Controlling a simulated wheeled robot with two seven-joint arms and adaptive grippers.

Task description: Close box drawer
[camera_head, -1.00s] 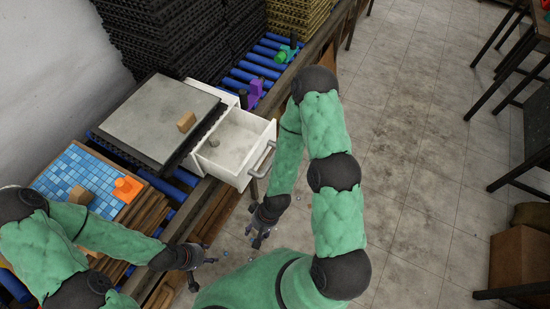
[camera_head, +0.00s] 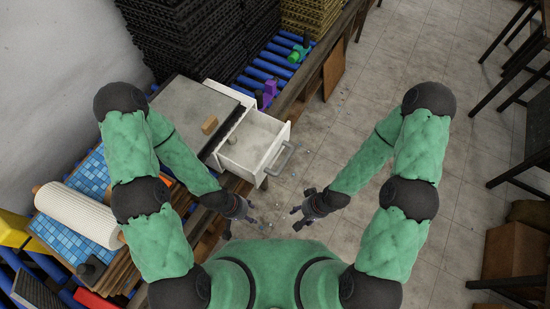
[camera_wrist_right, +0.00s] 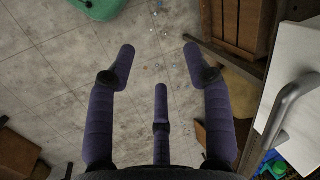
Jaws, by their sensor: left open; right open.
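The white box drawer (camera_head: 255,140) is pulled out toward the right from the box with a dark-edged grey top (camera_head: 184,98). Its grey handle (camera_head: 281,158) is on the front panel. In the right wrist view, the drawer front (camera_wrist_right: 296,68) and handle (camera_wrist_right: 284,108) show at the right edge. My left gripper (camera_head: 243,212) is open and empty, below the drawer in the head view. My right gripper (camera_head: 304,209) is open and empty, below and right of the handle; its spread fingers (camera_wrist_right: 158,52) are over the floor. Neither gripper touches the drawer.
A white roll (camera_head: 82,214) lies on blue mosaic sheeting (camera_head: 90,176) at left. Blue rollers (camera_head: 268,68) run behind.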

